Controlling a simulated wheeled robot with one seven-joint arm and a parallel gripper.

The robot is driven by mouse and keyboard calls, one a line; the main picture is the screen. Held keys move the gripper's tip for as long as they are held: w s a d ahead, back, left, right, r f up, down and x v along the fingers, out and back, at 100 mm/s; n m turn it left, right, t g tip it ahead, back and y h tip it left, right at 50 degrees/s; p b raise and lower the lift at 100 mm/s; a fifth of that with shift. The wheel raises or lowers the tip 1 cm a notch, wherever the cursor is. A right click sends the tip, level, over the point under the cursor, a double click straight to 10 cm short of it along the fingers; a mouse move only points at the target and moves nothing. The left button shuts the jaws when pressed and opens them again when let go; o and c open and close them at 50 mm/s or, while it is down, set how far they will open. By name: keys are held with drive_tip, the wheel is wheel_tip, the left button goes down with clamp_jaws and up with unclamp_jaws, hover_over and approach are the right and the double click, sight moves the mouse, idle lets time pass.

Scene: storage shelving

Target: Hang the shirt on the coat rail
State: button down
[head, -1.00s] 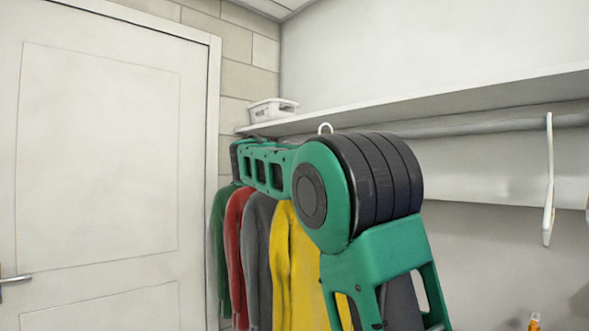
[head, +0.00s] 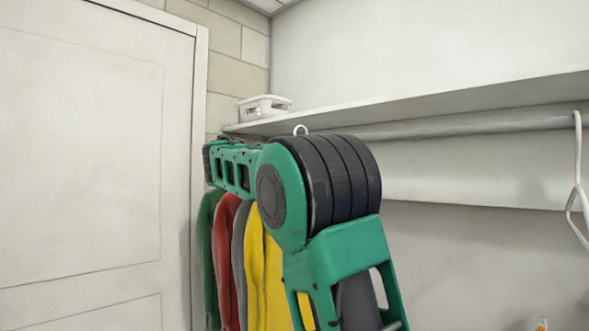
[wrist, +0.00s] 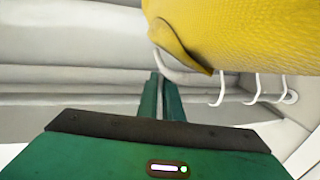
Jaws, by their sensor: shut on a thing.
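The yellow shirt (head: 266,275) hangs down behind my arm in the head view, in front of the other shirts. In the wrist view its yellow cloth (wrist: 245,35) fills the upper right, close to the camera. A white curved piece of its hanger (wrist: 178,70) shows below the cloth beside the fingertips. My gripper (wrist: 160,78) is shut on this hanger, though the exact contact is hard to see. In the head view my arm hides the gripper. The coat rail (head: 450,125) runs under the shelf. Whether the yellow shirt's hanger touches the rail cannot be told.
Green (head: 207,260), red (head: 226,255) and grey (head: 240,250) shirts hang at the left, near the white door (head: 90,160). Several white hooks (wrist: 218,92) show in the wrist view. A white hanger (head: 577,185) hangs at the right. A white box (head: 264,108) stands on the shelf (head: 400,103).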

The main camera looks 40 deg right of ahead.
drive_tip(key=shift+w+d, duration=0.2)
drive_tip(key=shift+d, duration=4.55)
drive_tip(key=shift+a+f, duration=0.1)
drive_tip(key=shift+f, duration=0.9)
drive_tip(key=c, duration=1.8)
unclamp_jaws()
drive_tip(key=shift+c, duration=0.2)
drive_tip(key=shift+a, duration=0.6)
drive_tip(key=v, duration=0.9)
drive_tip(key=shift+s+a, duration=0.2)
